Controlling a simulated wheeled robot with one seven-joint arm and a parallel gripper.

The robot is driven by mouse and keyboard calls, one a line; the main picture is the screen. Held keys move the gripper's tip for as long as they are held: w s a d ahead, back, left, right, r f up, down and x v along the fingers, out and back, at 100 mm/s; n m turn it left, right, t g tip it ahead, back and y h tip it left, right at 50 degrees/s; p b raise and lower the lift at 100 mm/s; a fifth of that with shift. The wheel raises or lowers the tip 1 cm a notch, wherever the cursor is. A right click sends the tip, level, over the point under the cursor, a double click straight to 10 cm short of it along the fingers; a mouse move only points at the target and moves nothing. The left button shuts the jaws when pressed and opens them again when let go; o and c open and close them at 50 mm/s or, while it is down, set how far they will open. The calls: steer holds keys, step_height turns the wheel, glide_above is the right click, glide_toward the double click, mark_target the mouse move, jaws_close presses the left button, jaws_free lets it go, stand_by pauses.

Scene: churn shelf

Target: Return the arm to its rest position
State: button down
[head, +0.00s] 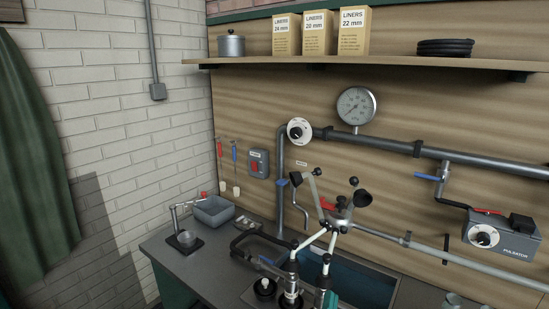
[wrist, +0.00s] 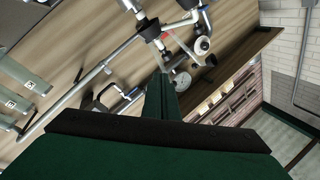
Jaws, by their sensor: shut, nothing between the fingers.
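My gripper (wrist: 160,82) shows in the wrist view, its dark green fingers together and pointing up the picture from a wide dark palm. Nothing shows between the fingers. In the wrist view the wooden back panel (wrist: 62,62) and metal pipework lie beyond the fingers, with the picture strongly tilted. I see no contact between the fingers and anything, though the distance is hard to judge.
The head view shows a grey bench (head: 180,262) with a milking cluster (head: 340,226), a grey tub (head: 213,210) and a sink (head: 350,280). A vacuum pipe (head: 460,160) crosses the panel, below a gauge (head: 356,106) and a shelf (head: 400,55) with liner boxes (head: 318,32). A brick wall (head: 100,100) stands left.

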steer(key=s+a+f+n+g+y, duration=0.1)
steer(key=s+a+f+n+y, duration=0.2)
steer(key=s+f+n, duration=0.35)
steer(key=s+a+f+n+g+y, duration=0.1)
steer(key=s+a+f+n+y, duration=0.15)
steer(key=s+f, duration=0.75)
steer(key=s+a+f+n+g, duration=0.1)
steer(key=s+a+f, duration=0.2)
steer(key=s, duration=0.5)
steer(key=s+a+f+n+g, duration=0.1)
steer(key=s+a+f, duration=0.2)
steer(key=s, duration=0.6)
steer(key=shift+s+a+f+n, duration=0.2)
steer(key=shift+s+f+n, duration=0.15)
steer(key=shift+f, duration=0.4)
steer(key=shift+y, duration=0.25)
